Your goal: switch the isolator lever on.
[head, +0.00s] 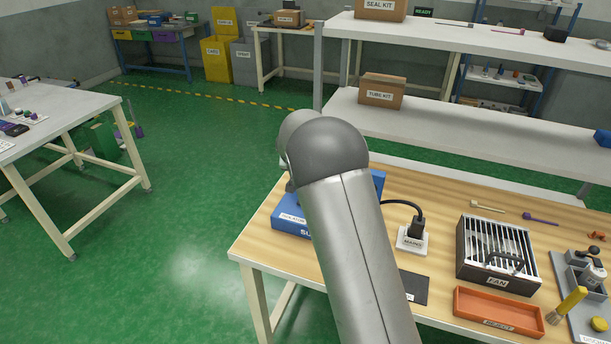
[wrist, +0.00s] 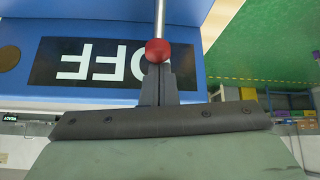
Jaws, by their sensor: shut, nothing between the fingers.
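The blue isolator box (head: 292,226) stands at the left end of the wooden bench, mostly hidden behind my arm in the head view. In the wrist view the blue box (wrist: 30,85) carries a black OFF label (wrist: 95,62), seen upside down. The lever is a thin metal rod (wrist: 160,18) ending in a red ball knob (wrist: 158,51). My gripper (wrist: 158,72) is shut and empty, its fingertips right at the knob. I cannot tell whether they touch it. The gripper is hidden in the head view.
A mains plug and socket (head: 412,238), a fan unit (head: 497,255) and an orange tray (head: 498,311) are on the bench right of my arm. A dark flat plate (head: 413,287) lies nearby. The shelf (head: 450,125) runs behind. Green floor lies open to the left.

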